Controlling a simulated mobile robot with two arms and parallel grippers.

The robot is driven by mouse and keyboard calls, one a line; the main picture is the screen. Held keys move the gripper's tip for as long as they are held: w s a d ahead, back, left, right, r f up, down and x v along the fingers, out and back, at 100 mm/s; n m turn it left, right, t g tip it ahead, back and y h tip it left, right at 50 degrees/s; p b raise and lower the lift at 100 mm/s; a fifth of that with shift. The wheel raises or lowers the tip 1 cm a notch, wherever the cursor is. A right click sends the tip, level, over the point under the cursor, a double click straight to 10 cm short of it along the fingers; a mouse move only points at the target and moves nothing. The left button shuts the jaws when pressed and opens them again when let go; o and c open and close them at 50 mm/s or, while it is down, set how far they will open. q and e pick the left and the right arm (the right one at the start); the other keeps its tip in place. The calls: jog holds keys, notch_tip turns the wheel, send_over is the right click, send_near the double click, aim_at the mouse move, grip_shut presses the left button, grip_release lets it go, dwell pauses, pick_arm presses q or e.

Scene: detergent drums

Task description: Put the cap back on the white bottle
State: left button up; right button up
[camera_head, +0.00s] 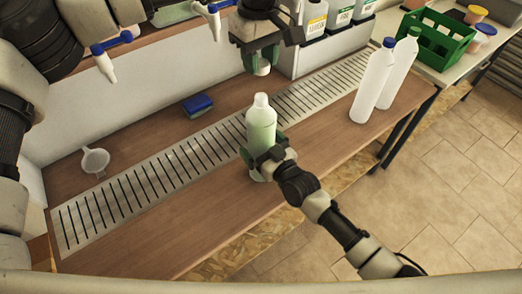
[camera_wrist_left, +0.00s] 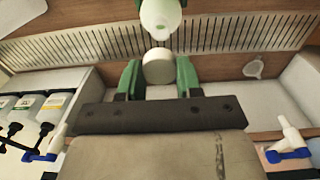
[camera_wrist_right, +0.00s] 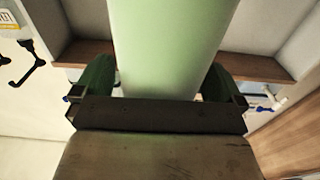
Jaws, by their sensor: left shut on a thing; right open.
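The white bottle (camera_head: 261,128), with a pale green tint, stands upright and uncapped on the wooden counter. It also shows at the top of the left wrist view (camera_wrist_left: 160,14) and fills the middle of the right wrist view (camera_wrist_right: 172,45). My left gripper (camera_head: 262,62) is shut on the white cap (camera_wrist_left: 158,66) and holds it above and behind the bottle's mouth, apart from it. My right gripper (camera_head: 264,150) is open, with its green fingers on either side of the bottle's lower body. Whether they touch it, I cannot tell.
A slotted metal strip (camera_head: 150,178) runs along the counter. A blue sponge (camera_head: 198,105) and a white funnel (camera_head: 95,160) lie behind it. Two tall bottles (camera_head: 372,85) stand at right, near a green crate (camera_head: 436,38). Labelled drums (camera_head: 315,20) stand behind; a blue-white tap (camera_head: 108,58) is upper left.

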jog(key=shift+w, duration=0.15)
jog(key=c, duration=1.2)
pick_arm(q)
send_over(261, 118)
jog(key=w, duration=0.3)
jog(key=shift+s+a+f, duration=0.1)
jog(key=shift+s+f, duration=0.05)
jog(key=shift+f, duration=2.3)
jog(key=shift+f, duration=0.1)
jog(key=shift+f, duration=0.8)
jog(key=shift+f, duration=0.55)
